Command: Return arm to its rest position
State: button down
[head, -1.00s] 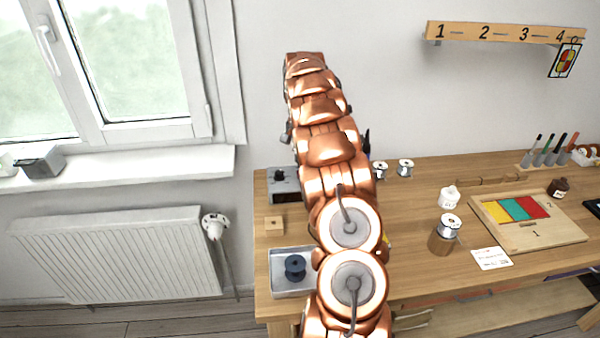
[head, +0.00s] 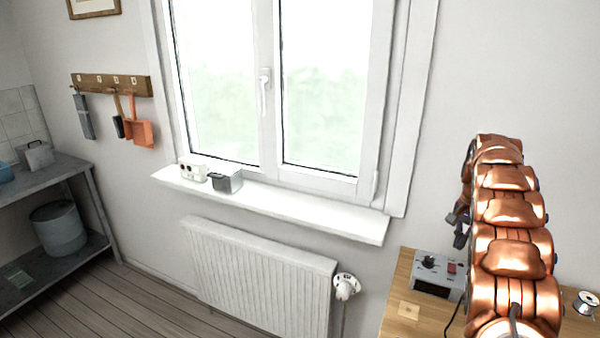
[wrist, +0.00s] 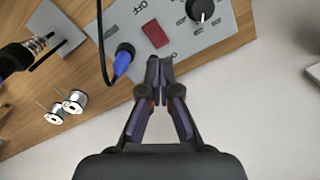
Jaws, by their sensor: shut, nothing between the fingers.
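My gripper (wrist: 160,85) is shut and empty in the wrist view, its fingertips together over the edge of a grey control box. In the head view my copper-coloured arm rises at the right, and a dark part of the gripper (head: 461,228) shows at the arm's left side. The control box (head: 436,275) stands on the wooden table (head: 398,323) below and left of the arm. Its red switch (wrist: 155,34), black knob (wrist: 201,10) and a blue plug on a black cable (wrist: 123,60) show in the wrist view.
Wire spools (wrist: 75,101) stand on the table. A windowsill (head: 290,212) holds small boxes, with a radiator (head: 258,275) below. A metal shelf (head: 60,180) with a bucket (head: 58,228) stands far left. The floor between shelf and radiator is clear.

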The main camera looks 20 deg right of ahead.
jog(key=s+a+r+n, duration=0.2)
jog(key=s+a+r, duration=0.1)
jog(key=a, duration=0.6)
jog(key=s+a+r+n+g, duration=0.1)
jog(key=s+a+r+n, duration=0.2)
jog(key=a, duration=0.6)
jog(key=s+a+r+n, duration=0.1)
jog(key=s+a+r, duration=0.25)
jog(key=a, duration=0.65)
jog(key=s+a+f+n, duration=0.2)
jog(key=s+a+n, duration=0.2)
jog(key=s+a, duration=0.4)
jog(key=s+a+f+n, duration=0.3)
jog(key=s+a, duration=0.5)
jog(key=s, duration=0.8)
jog(key=shift+s+a+f+n+g, duration=0.2)
jog(key=shift+f+n+g, duration=0.1)
jog(key=shift+n+g, duration=0.15)
jog(key=shift+w, duration=0.15)
